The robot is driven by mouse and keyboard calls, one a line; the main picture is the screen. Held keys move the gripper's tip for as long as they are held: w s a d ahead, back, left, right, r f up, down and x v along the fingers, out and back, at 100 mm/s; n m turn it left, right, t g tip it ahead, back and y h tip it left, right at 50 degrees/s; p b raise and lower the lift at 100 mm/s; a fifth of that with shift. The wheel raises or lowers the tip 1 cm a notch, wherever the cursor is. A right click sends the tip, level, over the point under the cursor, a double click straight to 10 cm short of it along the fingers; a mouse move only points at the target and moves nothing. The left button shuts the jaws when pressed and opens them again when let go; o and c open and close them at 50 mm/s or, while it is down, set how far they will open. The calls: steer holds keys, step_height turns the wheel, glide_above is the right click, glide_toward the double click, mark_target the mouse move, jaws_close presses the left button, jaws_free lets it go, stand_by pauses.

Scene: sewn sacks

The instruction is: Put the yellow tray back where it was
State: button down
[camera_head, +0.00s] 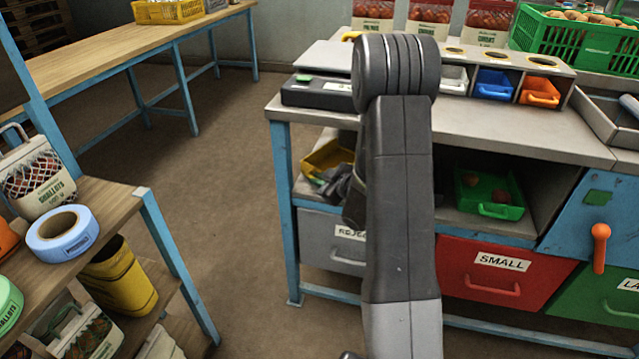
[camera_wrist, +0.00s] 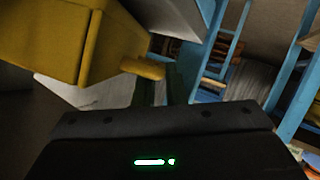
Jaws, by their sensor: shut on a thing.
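The yellow tray (camera_head: 322,157) is at the left end of the open shelf under the grey bench, partly hidden behind my arm. In the wrist view the yellow tray (camera_wrist: 95,45) fills the upper left, and its handle reaches between the fingers. My gripper (camera_head: 325,182) is at the tray's front and is shut on its handle; it also shows in the wrist view (camera_wrist: 160,88). The tray's inside and how it rests on the shelf cannot be made out.
A green tray (camera_head: 490,196) with brown produce stands on the same shelf to the right. Below are a grey drawer (camera_head: 330,250) and a red "SMALL" drawer (camera_head: 500,280). A blue bench leg (camera_head: 284,210) stands close left of the tray. Floor (camera_head: 230,180) to the left is clear.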

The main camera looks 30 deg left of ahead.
steer(key=shift+f, duration=0.35)
steer(key=c, duration=1.5)
jaws_free()
steer(key=shift+r, duration=0.1)
steer(key=p+v, duration=0.1)
steer(key=v, duration=1.1)
steer(key=shift+p, duration=0.4)
steer(key=shift+a, duration=0.1)
